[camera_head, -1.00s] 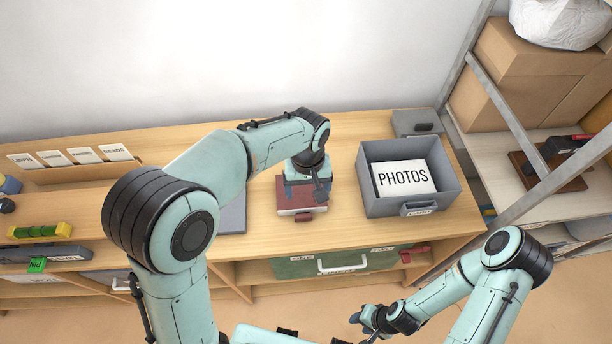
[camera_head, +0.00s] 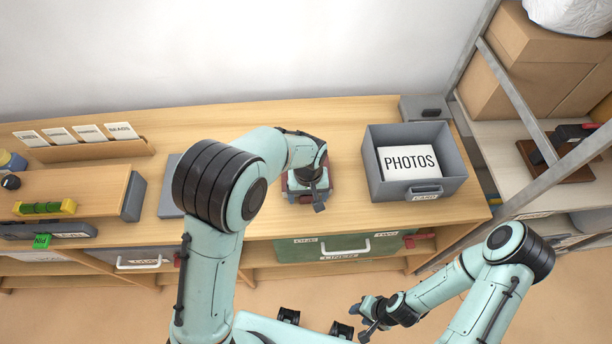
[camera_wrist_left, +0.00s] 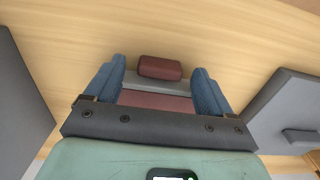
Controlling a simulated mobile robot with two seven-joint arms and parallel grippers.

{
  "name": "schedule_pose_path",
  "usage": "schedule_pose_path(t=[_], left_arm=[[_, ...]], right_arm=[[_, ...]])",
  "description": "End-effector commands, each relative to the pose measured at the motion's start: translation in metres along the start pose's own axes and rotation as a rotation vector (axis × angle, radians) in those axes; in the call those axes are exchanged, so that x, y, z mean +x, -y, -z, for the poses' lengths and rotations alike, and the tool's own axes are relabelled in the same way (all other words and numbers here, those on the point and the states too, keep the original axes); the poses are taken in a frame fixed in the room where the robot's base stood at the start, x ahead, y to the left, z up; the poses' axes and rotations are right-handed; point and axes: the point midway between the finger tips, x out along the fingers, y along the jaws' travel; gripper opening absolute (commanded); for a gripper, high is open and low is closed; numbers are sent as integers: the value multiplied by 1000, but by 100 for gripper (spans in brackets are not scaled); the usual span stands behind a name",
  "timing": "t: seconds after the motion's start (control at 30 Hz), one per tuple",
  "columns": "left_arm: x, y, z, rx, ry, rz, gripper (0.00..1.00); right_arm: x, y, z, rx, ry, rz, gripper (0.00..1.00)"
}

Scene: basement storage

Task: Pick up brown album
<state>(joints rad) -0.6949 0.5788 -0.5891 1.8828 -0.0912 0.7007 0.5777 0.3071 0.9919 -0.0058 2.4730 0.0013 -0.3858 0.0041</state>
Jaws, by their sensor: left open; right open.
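The brown album, reddish brown (camera_wrist_left: 158,100), lies on the wooden counter and is mostly hidden under my left gripper in the head view. In the left wrist view its red-brown face, a grey strip and a red-brown tab (camera_wrist_left: 160,67) show between my fingers. My left gripper (camera_wrist_left: 160,80) is open, with its blue fingers on either side of the album; I cannot tell whether they touch it. In the head view my left gripper (camera_head: 304,184) points down over it. My right gripper (camera_head: 366,312) is open and empty, low in front of the counter.
A grey bin (camera_head: 455,185) with a PHOTOS card (camera_head: 409,163) stands to the right of the album. A flat grey item (camera_head: 172,190) lies to the left. A card holder (camera_head: 90,151) stands far left. A metal-framed shelf (camera_head: 507,85) borders the right. Counter behind the album is clear.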

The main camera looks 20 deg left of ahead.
Motion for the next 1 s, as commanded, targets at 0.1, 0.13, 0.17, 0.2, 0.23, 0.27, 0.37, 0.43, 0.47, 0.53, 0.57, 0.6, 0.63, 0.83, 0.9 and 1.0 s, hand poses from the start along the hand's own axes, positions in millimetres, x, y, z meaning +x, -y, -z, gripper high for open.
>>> schedule_pose_path(t=[0.1,0.13,0.17,0.2,0.23,0.27,0.37,0.43,0.47,0.53,0.57,0.6,0.63,0.83,0.9,1.0], left_arm=[[4,0,0,-1,-1,-1,83],[3,0,0,-1,-1,-2,83],[3,0,0,0,-1,-2,83],[3,0,0,0,-1,-2,83],[3,0,0,0,-1,-2,83],[3,0,0,0,-1,-2,80],[3,0,0,0,-1,-2,47],[3,0,0,0,-1,-2,31],[3,0,0,0,-1,-2,31],[2,-1,1,0,-3,-3,31],[2,-1,1,0,-3,-3,31],[2,-1,1,0,-3,-3,31],[2,-1,1,0,-3,-3,31],[-2,-1,1,1,-3,-4,31],[-8,-1,1,1,-4,-4,31],[-21,-2,2,1,-5,-6,31]], right_arm=[[0,0,0,0,0,0,43],[0,0,0,0,0,0,43],[0,0,0,0,0,0,43],[0,0,0,0,0,0,43],[0,0,0,0,0,0,43],[0,0,0,0,0,0,43],[0,0,0,0,0,0,43],[0,0,0,0,0,0,43],[0,0,0,0,0,0,43],[0,0,0,0,0,0,43],[0,0,0,0,0,0,43],[0,0,0,0,0,0,43],[0,0,0,0,0,0,43],[-1,0,0,0,0,0,43],[-2,1,1,0,-1,0,43],[-4,2,2,-1,-3,1,43]])
